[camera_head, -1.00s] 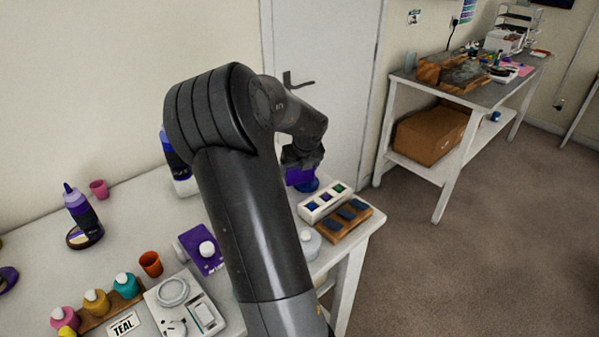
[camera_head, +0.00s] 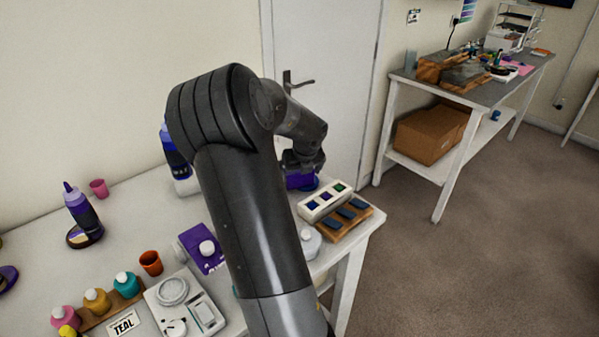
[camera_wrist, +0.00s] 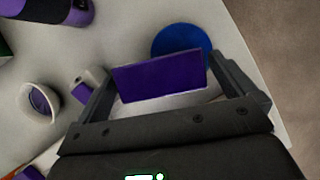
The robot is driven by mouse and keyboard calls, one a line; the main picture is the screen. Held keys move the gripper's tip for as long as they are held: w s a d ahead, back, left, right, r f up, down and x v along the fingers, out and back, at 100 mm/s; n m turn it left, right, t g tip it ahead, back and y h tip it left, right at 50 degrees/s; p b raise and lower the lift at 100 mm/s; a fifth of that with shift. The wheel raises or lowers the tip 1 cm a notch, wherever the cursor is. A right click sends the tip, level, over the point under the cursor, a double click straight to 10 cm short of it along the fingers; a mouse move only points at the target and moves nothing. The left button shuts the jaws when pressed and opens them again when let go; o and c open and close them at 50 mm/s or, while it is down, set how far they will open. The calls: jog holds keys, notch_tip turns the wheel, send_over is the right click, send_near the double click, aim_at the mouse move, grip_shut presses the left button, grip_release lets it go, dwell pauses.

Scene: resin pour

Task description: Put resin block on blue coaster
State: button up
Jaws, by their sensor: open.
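The purple resin block (camera_wrist: 160,78) lies between the fingers of my gripper (camera_wrist: 165,85) in the wrist view. The fingers are open, one at each end of the block; whether they touch it is hard to tell. The blue coaster (camera_wrist: 182,38) is a round disc showing beyond the block, which covers its near part. In the head view, the block (camera_head: 299,180) is under my gripper (camera_head: 302,163), with a blue edge of the coaster (camera_head: 311,187) beside it. I cannot tell how much of the block rests on the coaster.
A white tray with coloured squares (camera_head: 324,203) and a wooden rack (camera_head: 342,220) stand close by at the table's right edge. Bottles and a white cup (camera_wrist: 38,101) stand left of the gripper. A purple box (camera_head: 203,248) and scale (camera_head: 187,305) are nearer the front.

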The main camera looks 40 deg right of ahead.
jog(key=v, duration=1.2)
jog(key=s+a+r+n+y, duration=0.2)
jog(key=s+a+n, duration=0.1)
jog(key=a+n, duration=0.75)
jog(key=s+a+r+n+y, duration=0.2)
jog(key=s+a+n, duration=0.1)
jog(key=a+n, duration=0.8)
jog(key=s+a+r+n+t+h, duration=0.1)
jog(key=s+a+n+h, duration=0.1)
jog(key=s+a+n, duration=1)
jog(key=a+n, duration=0.2)
jog(key=n, duration=0.5)
jog(key=shift+s, duration=0.1)
